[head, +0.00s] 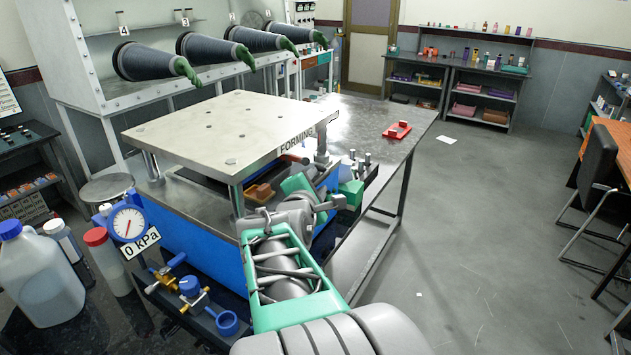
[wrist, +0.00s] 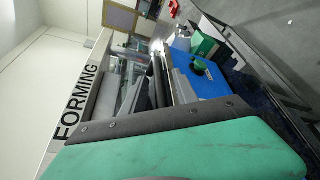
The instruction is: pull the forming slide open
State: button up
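The forming station (head: 222,130) has a pale top plate marked FORMING on pillars above a blue base (head: 215,238). The FORMING label also shows in the wrist view (wrist: 76,101). My gripper (head: 330,203) is at the station's front right side, below the top plate's level. In the wrist view my gripper (wrist: 145,92) has its two grey fingers apart. A dark rod (wrist: 157,78) shows in the gap between them; I cannot tell whether they touch it. The forming slide is largely hidden by the plate and my arm, and I cannot make out how far it stands open.
A gauge marked 0 kPa (head: 127,223) and bottles (head: 38,275) stand at the left. A red piece (head: 397,130) lies on the grey bench (head: 362,112) behind the station. A glovebox (head: 75,70) is at the back. The floor at right (head: 470,230) is mostly clear.

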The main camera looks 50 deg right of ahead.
jog(key=shift+c, duration=0.5)
grip_shut()
dwell(0.9)
